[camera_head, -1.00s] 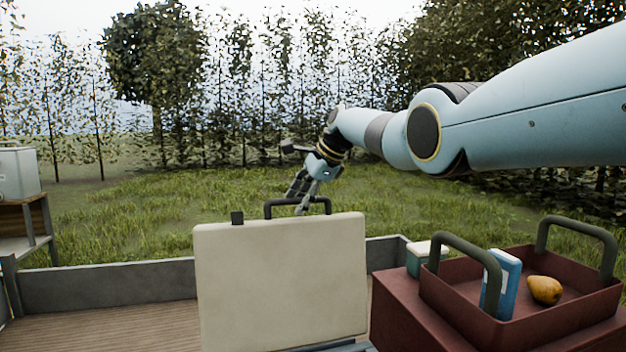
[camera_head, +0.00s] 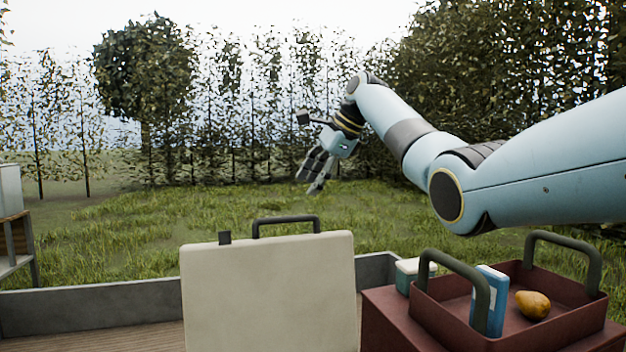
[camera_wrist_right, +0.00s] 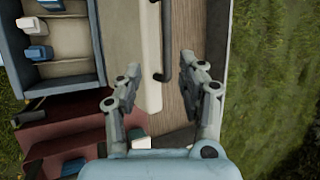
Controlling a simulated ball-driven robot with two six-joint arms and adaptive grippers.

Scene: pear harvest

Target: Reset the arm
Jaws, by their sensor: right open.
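My right gripper (camera_head: 316,172) hangs in the air above the grass, beyond and above the cream case lid (camera_head: 268,292) with its dark handle (camera_head: 286,222). In the right wrist view its two fingers (camera_wrist_right: 157,100) are spread apart with nothing between them. Below them lie the cream lid (camera_wrist_right: 152,60), its dark handle (camera_wrist_right: 163,45) and wooden planks. My right arm comes in from the right in the head view, bent at the elbow. My left gripper is not in view.
A dark red tray (camera_head: 560,335) with green handles stands at the right, holding a pear (camera_head: 533,304) and a blue carton (camera_head: 489,300). A blue-white box (camera_head: 407,275) is beside it. A blue compartmented case (camera_wrist_right: 62,78) shows in the wrist view. A grey low wall (camera_head: 90,312) edges the planks.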

